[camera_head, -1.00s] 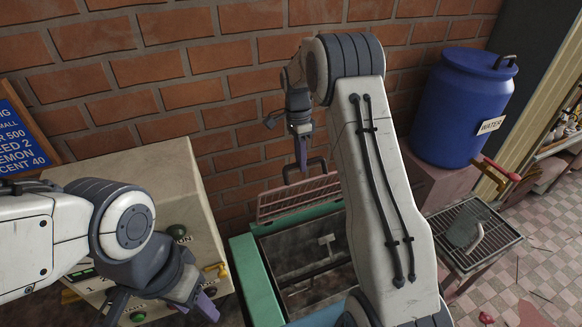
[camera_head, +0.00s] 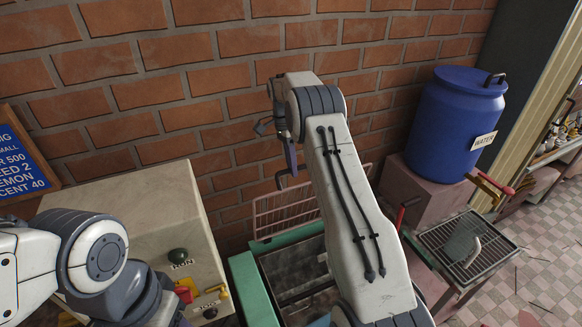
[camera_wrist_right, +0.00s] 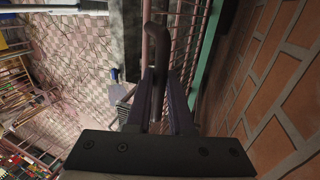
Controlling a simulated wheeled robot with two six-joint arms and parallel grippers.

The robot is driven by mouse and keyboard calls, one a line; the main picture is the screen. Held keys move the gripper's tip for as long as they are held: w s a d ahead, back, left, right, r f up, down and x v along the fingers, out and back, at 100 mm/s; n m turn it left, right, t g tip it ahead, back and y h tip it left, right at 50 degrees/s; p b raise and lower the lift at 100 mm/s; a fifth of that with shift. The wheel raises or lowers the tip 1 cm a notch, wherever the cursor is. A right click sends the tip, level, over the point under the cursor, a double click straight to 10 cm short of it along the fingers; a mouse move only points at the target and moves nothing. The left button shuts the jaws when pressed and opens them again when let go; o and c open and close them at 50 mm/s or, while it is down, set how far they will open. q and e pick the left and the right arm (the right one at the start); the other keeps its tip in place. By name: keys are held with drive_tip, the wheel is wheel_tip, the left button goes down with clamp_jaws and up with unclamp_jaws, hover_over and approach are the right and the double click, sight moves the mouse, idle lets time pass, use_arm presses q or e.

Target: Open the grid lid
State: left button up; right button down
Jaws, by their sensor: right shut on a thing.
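The pinkish grid lid (camera_head: 285,212) stands raised, close to upright, along the back edge of the green-rimmed box (camera_head: 255,287), near the brick wall. The box is open below it, with a dark inside partly hidden by my right arm. My right gripper (camera_head: 290,160) is at the top of the lid, shut on its dark handle (camera_head: 281,178). In the right wrist view, the handle (camera_wrist_right: 157,42) runs between the two fingers and the grid bars (camera_wrist_right: 190,45) lie beside it. My left arm is at the lower left; its fingers are mostly cut off by the frame edge.
A beige machine (camera_head: 140,210) with knobs and a yellow lever stands left of the box. A blue water barrel (camera_head: 450,120) is on a plinth at the right. A small grill (camera_head: 468,245) stands in front of the barrel. The brick wall is close behind the lid.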

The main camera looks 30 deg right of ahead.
drive_tip(key=shift+a+f, duration=0.2)
drive_tip(key=shift+f, duration=0.05)
drive_tip(key=c, duration=0.8)
unclamp_jaws()
drive_tip(key=shift+w, duration=0.1)
drive_tip(key=shift+d+r, duration=0.1)
drive_tip(key=v, duration=0.7)
drive_tip(key=shift+r, duration=0.2)
